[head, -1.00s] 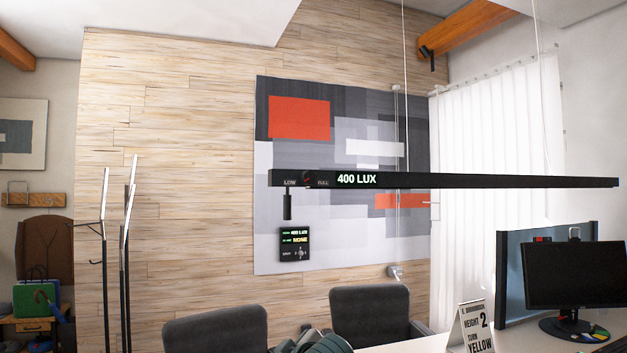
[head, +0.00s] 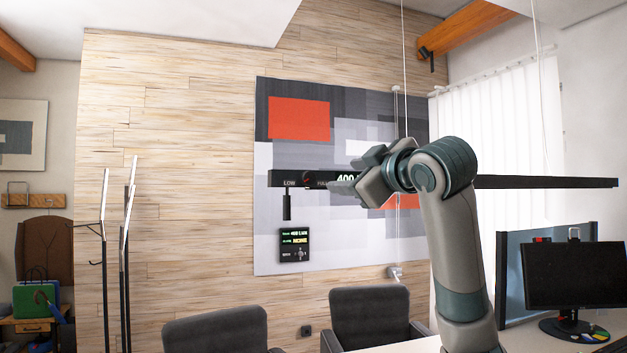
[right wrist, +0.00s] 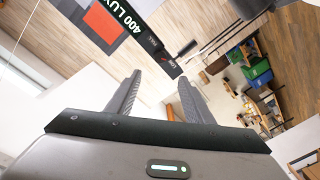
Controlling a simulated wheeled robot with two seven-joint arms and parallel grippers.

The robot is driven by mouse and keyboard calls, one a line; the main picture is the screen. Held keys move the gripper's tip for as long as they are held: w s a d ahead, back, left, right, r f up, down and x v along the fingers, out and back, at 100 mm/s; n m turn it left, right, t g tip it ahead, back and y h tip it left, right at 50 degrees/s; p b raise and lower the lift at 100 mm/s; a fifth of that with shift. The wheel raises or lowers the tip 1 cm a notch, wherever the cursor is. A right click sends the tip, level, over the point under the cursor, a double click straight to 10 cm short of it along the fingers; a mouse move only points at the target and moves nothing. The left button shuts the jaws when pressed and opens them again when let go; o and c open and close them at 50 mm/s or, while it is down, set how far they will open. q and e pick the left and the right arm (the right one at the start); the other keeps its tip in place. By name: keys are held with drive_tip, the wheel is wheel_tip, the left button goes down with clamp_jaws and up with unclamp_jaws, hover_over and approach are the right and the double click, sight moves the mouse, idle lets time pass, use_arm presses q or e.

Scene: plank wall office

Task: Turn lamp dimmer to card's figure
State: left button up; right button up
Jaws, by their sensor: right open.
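The black lamp bar (head: 550,183) hangs on thin wires across the head view. Its left end carries the dimmer, a dark knob with a red mark (head: 307,180), between LOW and FULL. Its display, partly covered by my gripper in the head view, reads 400 LUX in the right wrist view (right wrist: 123,18). My right gripper (head: 350,178) is open and empty, to the right of the knob and apart from it. Its two fingers also show in the right wrist view (right wrist: 160,82). My left gripper is out of view.
A black handle (head: 287,206) hangs below the bar's left end. A small black panel (head: 294,245) with a lit screen is below it. A desk with a monitor (head: 575,275) stands at right, chairs (head: 370,315) below, a coat stand (head: 125,250) at left.

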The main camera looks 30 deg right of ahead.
drive_tip(key=shift+w, duration=0.2)
drive_tip(key=p, duration=0.5)
approach(311, 179)
drive_tip(key=w, duration=0.4)
drive_tip(key=w+d, duration=0.1)
drive_tip(key=w, duration=0.2)
drive_tip(key=shift+w+d+r, duration=0.1)
drive_tip(key=shift+d, duration=0.05)
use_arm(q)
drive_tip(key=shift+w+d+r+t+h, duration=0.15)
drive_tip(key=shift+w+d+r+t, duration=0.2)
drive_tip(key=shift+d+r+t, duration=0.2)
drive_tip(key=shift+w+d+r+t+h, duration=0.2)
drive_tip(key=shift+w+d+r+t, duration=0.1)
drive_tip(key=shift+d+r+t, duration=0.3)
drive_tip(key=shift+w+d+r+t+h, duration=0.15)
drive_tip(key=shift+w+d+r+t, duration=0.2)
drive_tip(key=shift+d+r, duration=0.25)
use_arm(e)
drive_tip(key=shift+w+d, duration=0.1)
drive_tip(key=shift+w, duration=0.45)
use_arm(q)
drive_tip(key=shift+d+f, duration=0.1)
use_arm(e)
drive_tip(key=c, duration=1)
drive_tip(key=shift+c, duration=0.2)
